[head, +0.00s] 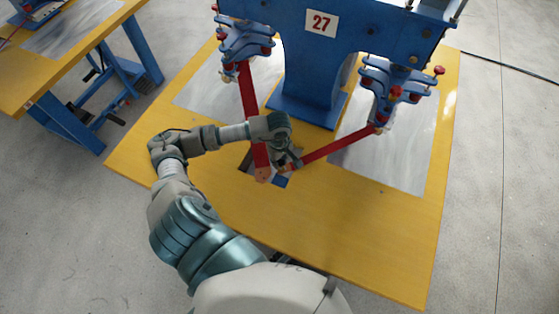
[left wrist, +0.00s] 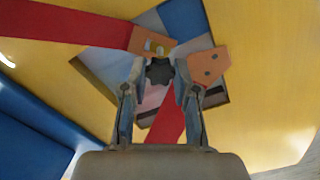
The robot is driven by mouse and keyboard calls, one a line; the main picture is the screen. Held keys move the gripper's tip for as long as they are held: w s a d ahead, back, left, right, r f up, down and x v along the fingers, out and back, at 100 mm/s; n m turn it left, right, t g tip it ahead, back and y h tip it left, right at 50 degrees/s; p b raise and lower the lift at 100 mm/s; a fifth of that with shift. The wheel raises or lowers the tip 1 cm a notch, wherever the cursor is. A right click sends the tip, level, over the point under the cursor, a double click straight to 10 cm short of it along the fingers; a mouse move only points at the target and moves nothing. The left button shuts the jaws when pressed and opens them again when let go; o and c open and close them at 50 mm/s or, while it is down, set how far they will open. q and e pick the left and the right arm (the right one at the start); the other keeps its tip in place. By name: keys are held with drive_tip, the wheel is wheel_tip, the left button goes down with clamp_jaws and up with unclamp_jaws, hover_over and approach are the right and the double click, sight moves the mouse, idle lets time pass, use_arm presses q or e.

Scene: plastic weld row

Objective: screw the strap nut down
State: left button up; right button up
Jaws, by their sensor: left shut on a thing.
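My left gripper (head: 291,163) is over the middle of the yellow table, beside the ends of two red straps. In the left wrist view its fingers (left wrist: 160,84) are shut on a dark lobed knob, the strap nut (left wrist: 160,72). One red strap (left wrist: 75,32) has a copper end (left wrist: 140,41) with a brass stud (left wrist: 157,47) in it, just beyond the nut. I cannot tell whether the nut touches the stud. My right gripper is out of view.
Grey plates (head: 395,150) lie on the yellow table (head: 370,225). Its front right is clear. A second table (head: 75,45) stands at the left.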

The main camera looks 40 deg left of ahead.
use_arm(q)
drive_tip(key=shift+a+r+p, duration=0.25)
drive_tip(key=shift+r+p, duration=0.4)
drive_tip(key=shift+r, duration=0.55)
drive_tip(key=shift+d+r+p, duration=0.2)
drive_tip(key=shift+r+p, duration=0.25)
drive_tip(key=shift+r, duration=0.5)
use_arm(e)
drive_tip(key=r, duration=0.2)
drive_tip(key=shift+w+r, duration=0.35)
use_arm(q)
drive_tip(key=shift+a, duration=0.1)
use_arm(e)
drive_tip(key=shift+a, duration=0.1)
